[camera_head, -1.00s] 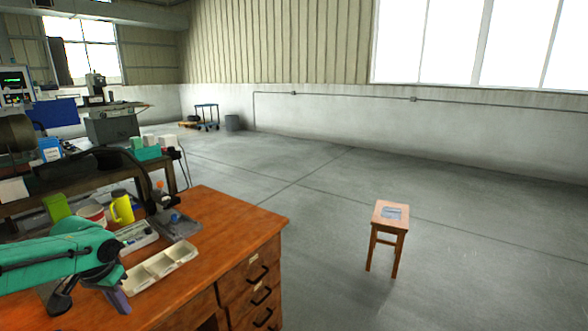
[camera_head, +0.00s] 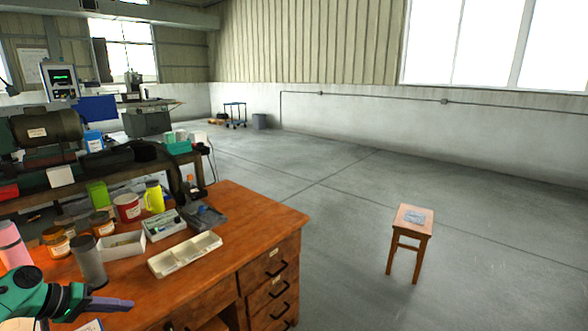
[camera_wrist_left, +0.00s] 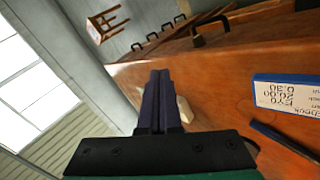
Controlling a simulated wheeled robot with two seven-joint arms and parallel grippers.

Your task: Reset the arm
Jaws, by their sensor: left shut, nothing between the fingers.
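My left arm comes in at the lower left of the head view, teal and black. Its gripper (camera_head: 128,304) is shut and empty, its dark purple fingers pointing right, over the near left part of the wooden desk (camera_head: 262,222). In the left wrist view the two fingers (camera_wrist_left: 158,76) lie together, with the desk (camera_wrist_left: 200,72) behind them. My right gripper is not in view.
On the desk are a white divided tray (camera_head: 184,255), a grey tumbler (camera_head: 89,262), a yellow mug (camera_head: 154,197), a red tin (camera_head: 127,208) and several jars. A wooden stool (camera_head: 411,220) stands on the open floor to the right.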

